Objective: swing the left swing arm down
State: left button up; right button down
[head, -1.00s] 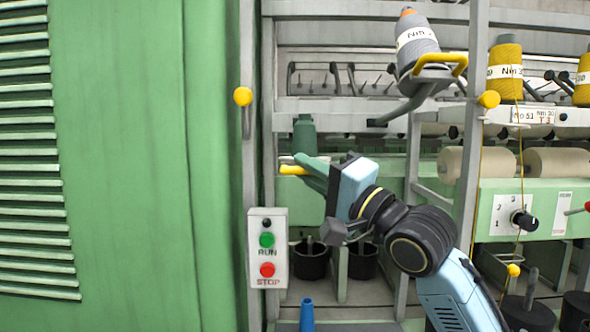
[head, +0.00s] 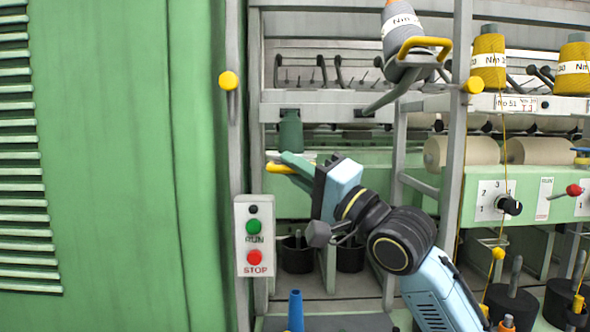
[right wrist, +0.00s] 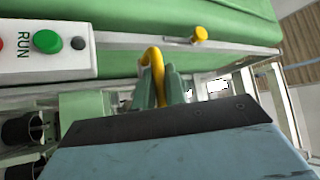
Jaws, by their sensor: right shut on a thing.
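My right gripper (head: 292,166) comes in from the lower right in the head view. Its green fingers are shut on the yellow handle (head: 277,168) of the left swing arm. In the right wrist view the handle (right wrist: 157,72) shows as a bent yellow bar between the fingers (right wrist: 160,88). The rest of the left swing arm is mostly hidden by the gripper. A dark green cone (head: 290,131) stands upright just above and behind the handle; I cannot tell whether the arm bears it. My left gripper is out of view.
A raised swing arm with a yellow handle (head: 425,43) and a grey cone (head: 400,25) is to the right. The RUN/STOP box (head: 255,236) is close below left of my gripper. A yellow knob (head: 229,81) sticks out from the left post. A grey post (head: 459,130) stands right.

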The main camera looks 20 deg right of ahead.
jog(key=c, duration=1.7)
grip_release()
